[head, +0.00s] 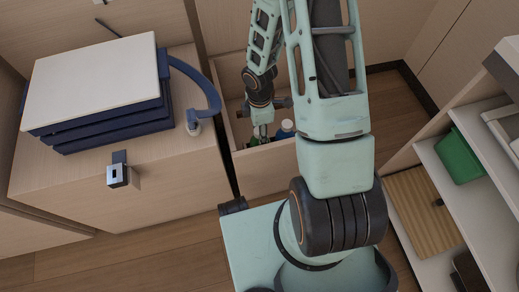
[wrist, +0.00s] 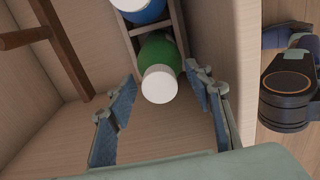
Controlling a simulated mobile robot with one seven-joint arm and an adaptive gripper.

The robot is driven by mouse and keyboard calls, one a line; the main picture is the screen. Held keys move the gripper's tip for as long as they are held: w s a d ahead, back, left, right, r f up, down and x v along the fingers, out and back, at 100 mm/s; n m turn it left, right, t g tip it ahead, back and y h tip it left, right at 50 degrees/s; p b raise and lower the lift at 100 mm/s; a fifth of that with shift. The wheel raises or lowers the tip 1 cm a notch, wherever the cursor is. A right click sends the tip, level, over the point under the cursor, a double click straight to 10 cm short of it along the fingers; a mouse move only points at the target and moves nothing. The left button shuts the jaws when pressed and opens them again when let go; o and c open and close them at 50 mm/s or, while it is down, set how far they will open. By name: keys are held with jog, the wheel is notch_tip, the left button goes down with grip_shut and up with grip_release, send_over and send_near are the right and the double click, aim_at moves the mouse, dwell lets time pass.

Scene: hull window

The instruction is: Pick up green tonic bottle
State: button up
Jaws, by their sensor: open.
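The green tonic bottle (wrist: 162,52) has a white cap and stands in a narrow wooden slot in the wrist view. My gripper (wrist: 161,79) is open, with one blue-grey finger on each side of the white cap in the picture. No finger visibly touches the bottle, and its lower part is hidden. In the head view my gripper (head: 262,136) reaches down into an open wooden compartment, with a bit of green beside it.
A blue and white container (wrist: 146,10) stands right behind the green bottle; it also shows in the head view (head: 287,126). Compartment walls (wrist: 218,40) are close on the right. A dark wooden frame (wrist: 62,45) is on the left. A green bin (head: 458,157) sits on the right shelf.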

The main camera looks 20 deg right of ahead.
grip_shut()
jog(key=shift+r, duration=0.1)
dwell(0.5)
